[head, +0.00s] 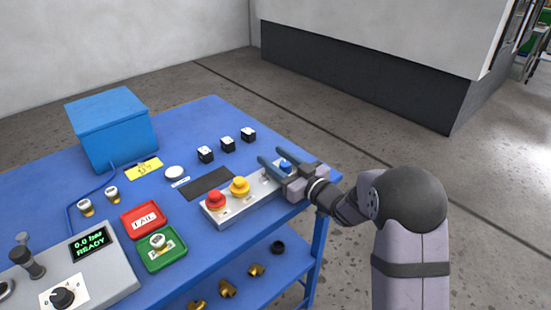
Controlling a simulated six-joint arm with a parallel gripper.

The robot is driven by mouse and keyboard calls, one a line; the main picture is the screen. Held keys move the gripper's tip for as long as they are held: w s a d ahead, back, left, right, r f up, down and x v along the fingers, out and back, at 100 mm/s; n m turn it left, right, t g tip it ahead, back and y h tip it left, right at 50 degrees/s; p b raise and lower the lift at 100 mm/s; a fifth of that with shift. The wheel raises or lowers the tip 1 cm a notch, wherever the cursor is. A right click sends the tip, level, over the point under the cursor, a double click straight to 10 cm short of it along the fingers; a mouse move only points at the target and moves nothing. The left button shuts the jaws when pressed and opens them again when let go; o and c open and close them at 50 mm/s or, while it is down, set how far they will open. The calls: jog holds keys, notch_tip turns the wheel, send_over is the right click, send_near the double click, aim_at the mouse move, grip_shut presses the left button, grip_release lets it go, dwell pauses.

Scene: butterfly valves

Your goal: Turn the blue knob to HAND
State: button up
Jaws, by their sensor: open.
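The blue knob (285,164) sits at the right end of a light grey control strip (228,212) near the right edge of the blue table. My gripper (271,157) is open, with its two fingers pointing left and back over the strip's right end. The knob shows close beside the fingers; I cannot tell whether it touches them. The HAND marking and the knob's pointer are too small to read.
A red button (216,201) and a yellow button (240,186) stand on the same strip, left of my gripper. Several black blocks (228,145) stand behind it. A blue box (110,125), FAIL tray (144,219), green tray (163,260) and READY panel (90,245) are further left.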

jog(key=c, duration=1)
jog(key=shift+c, duration=0.2)
jog(key=shift+s+a+r+n+g+y+p, duration=0.1)
jog(key=shift+n+g+y+p, duration=0.25)
jog(key=shift+n+g+y, duration=0.2)
jog(key=shift+s+a+r+n+g+y+p, duration=0.1)
jog(key=shift+n+g+y+p, duration=0.2)
jog(key=shift+n+g+y, duration=0.25)
jog(key=shift+s+a+f+n+g+y+p, duration=0.1)
jog(key=shift+s+a+n+g+y+p, duration=0.1)
jog(key=shift+n+g+y, duration=0.5)
jog(key=shift+s+a+f+n+g+y+p, duration=0.15)
jog(key=shift+n+g, duration=0.25)
jog(key=shift+g, duration=0.6)
jog(key=shift+d+r, duration=0.1)
jog(key=o, duration=1)
jog(key=shift+s, duration=0.1)
jog(key=shift+o, duration=0.2)
